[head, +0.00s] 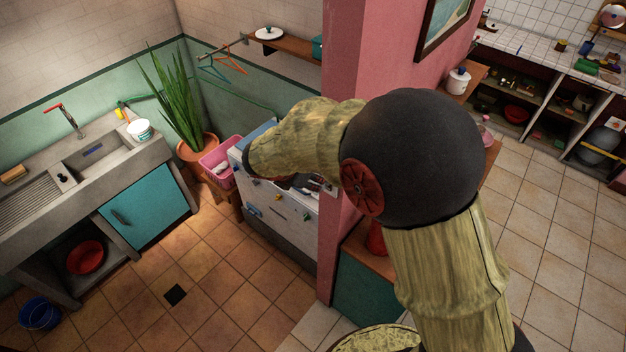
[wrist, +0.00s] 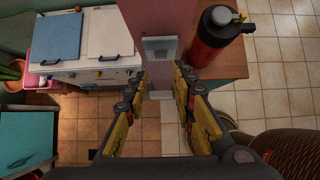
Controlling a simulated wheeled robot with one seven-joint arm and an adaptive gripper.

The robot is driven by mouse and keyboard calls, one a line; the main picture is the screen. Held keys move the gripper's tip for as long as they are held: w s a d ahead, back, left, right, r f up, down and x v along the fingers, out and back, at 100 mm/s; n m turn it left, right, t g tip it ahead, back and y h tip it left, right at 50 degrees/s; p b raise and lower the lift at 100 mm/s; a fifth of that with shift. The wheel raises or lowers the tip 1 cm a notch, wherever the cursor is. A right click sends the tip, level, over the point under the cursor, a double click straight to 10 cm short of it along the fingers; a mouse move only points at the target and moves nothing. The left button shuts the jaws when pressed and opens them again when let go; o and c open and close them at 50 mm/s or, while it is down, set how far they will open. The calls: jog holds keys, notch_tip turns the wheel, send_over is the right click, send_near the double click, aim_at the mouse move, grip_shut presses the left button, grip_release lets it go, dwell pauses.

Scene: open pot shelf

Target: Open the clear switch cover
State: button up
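The switch cover (wrist: 158,46) shows in the wrist view as a pale, glassy rectangular box on the end face of the pink wall. I cannot make out a switch behind it, and its lid looks shut. My gripper (wrist: 160,78) is open and empty, its two fingers spread left and right below the cover in the picture. No contact with the cover shows. In the head view my own arm and the pink wall (head: 345,120) stand in the way, and I cannot see the cover there.
A red bottle with a black top (wrist: 214,38) stands on a wooden-topped cabinet (wrist: 236,64), right of the cover. A white appliance with a blue lid (wrist: 56,36) is on the left. A potted plant (head: 172,100) and sink (head: 95,155) stand farther left. Tiled floor (head: 215,260) lies open.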

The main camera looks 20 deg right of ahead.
jog(key=o, duration=0.4)
jog(key=shift+a, duration=0.15)
jog(key=shift+o, duration=0.2)
jog(key=v, duration=1.1)
jog(key=shift+s+r, duration=0.2)
jog(key=shift+r, duration=0.15)
jog(key=shift+a, duration=0.1)
